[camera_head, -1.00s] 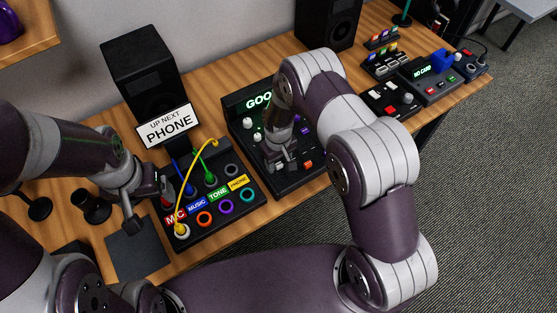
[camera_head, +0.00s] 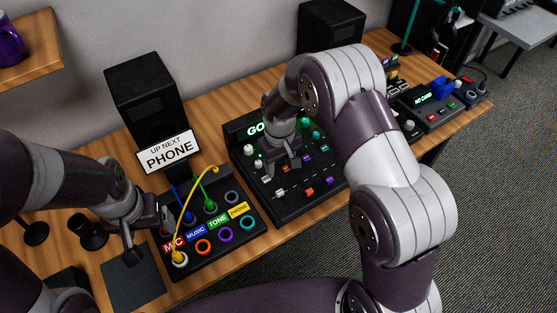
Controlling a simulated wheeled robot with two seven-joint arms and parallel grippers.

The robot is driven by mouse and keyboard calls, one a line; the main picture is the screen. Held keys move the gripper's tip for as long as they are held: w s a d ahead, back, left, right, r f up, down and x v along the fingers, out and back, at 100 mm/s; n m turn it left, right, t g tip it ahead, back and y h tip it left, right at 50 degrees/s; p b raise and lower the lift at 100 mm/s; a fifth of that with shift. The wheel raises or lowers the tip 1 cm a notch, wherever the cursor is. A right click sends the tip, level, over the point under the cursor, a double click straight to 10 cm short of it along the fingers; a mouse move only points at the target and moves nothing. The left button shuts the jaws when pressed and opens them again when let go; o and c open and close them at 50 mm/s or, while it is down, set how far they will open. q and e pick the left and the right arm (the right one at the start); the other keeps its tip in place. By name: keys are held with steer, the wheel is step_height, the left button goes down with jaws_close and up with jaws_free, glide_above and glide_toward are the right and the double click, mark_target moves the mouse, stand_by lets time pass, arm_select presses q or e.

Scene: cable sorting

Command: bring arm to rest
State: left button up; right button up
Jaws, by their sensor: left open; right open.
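My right gripper (camera_head: 283,168) is open above the mixer (camera_head: 292,213), and its jaws hold nothing that I can see. My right arm arches across the right half of the view and hides part of the mixer and desk. My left gripper (camera_head: 146,235) is open at the left edge of the patch box (camera_head: 228,257), near a dark square pad (camera_head: 133,279). A yellow cable (camera_head: 184,202) arcs over the box from the MIC socket. A blue cable (camera_head: 179,202) and a green cable (camera_head: 204,193) stand in the box's back row.
A sign (camera_head: 168,151) reading "UP NEXT PHONE" stands behind the box, before a black speaker (camera_head: 148,95). A second speaker (camera_head: 331,27) stands at the back. A device with a blue block (camera_head: 442,61) sits at the right. Bare desk (camera_head: 215,109) lies between the speakers.

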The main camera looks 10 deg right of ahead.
steer(key=s+d+r+m, duration=0.1)
steer(key=s+d+r, duration=0.1)
steer(key=s, duration=0.3)
steer(key=s+d+r+m+t, duration=0.1)
steer(key=s+d+r, duration=0.1)
steer(key=s+r, duration=0.2)
steer(key=s+d+r+m, duration=0.1)
steer(key=s+d+r, duration=0.1)
steer(key=s+r, duration=0.2)
steer(key=s, duration=0.3)
steer(key=shift+s+d+m, duration=0.15)
steer(key=shift+d+m, duration=0.25)
steer(key=shift+s, duration=0.15)
stand_by(0.8)
